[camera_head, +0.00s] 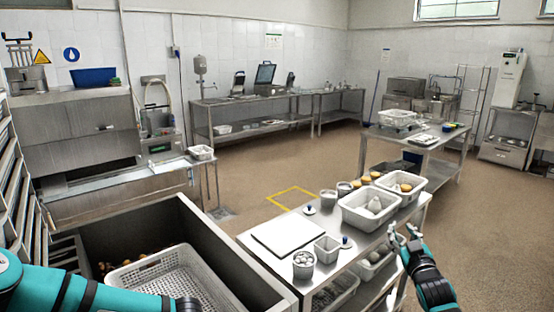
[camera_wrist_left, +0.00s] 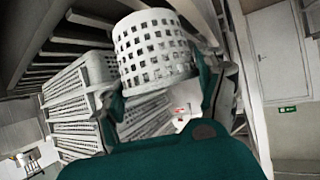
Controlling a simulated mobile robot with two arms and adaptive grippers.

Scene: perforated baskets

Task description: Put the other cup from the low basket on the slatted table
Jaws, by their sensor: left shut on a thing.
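In the left wrist view a white perforated cup (camera_wrist_left: 155,50) sits between the fingers of my left gripper (camera_wrist_left: 165,88), which is shut on it. Part of the cup is hidden by the gripper. In the head view my left arm reaches in at the lower left, but what it holds cannot be made out there. A white perforated basket (camera_head: 152,270) lies low in a steel bin (camera_head: 235,262) beside that arm. My right gripper (camera_head: 404,236) is open and empty, right of the steel table (camera_head: 262,262). I cannot tell which table is the slatted one.
On the steel table are a white board (camera_head: 287,232), a small square container (camera_head: 327,248), a round cup with pale contents (camera_head: 303,265) and white baskets (camera_head: 362,214). The wrist view shows stacked perforated baskets (camera_wrist_left: 80,110) close behind the gripper. Open floor (camera_head: 245,180) lies beyond.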

